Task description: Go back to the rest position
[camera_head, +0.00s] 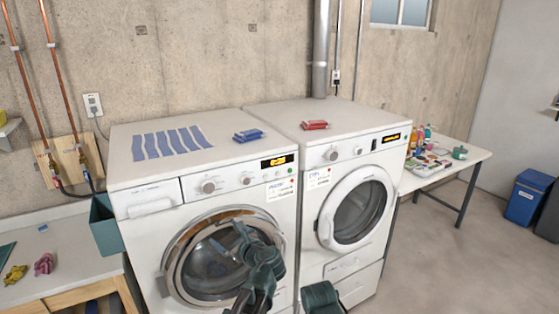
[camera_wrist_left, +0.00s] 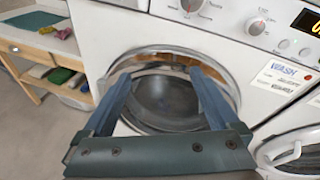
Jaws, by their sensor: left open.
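My left gripper (camera_head: 243,240) is in front of the round door (camera_head: 205,262) of the left washing machine (camera_head: 160,203). In the left wrist view the two blue-grey fingers (camera_wrist_left: 161,90) stand wide apart with nothing between them. The dark door glass shows behind and between them. I cannot tell the exact gap between fingertips and door. The machine's door looks shut. A dark green part of my own body shows at the bottom middle of the head view; my right gripper's fingers do not show.
A dryer (camera_head: 355,200) stands right of the washer. Several blue strips (camera_head: 168,141), a blue stack (camera_head: 249,135) and a red stack (camera_head: 315,125) lie on top. A low bench (camera_head: 60,245) is left, a cluttered table (camera_head: 470,160) right. The floor at right is clear before a blue bin (camera_head: 527,198).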

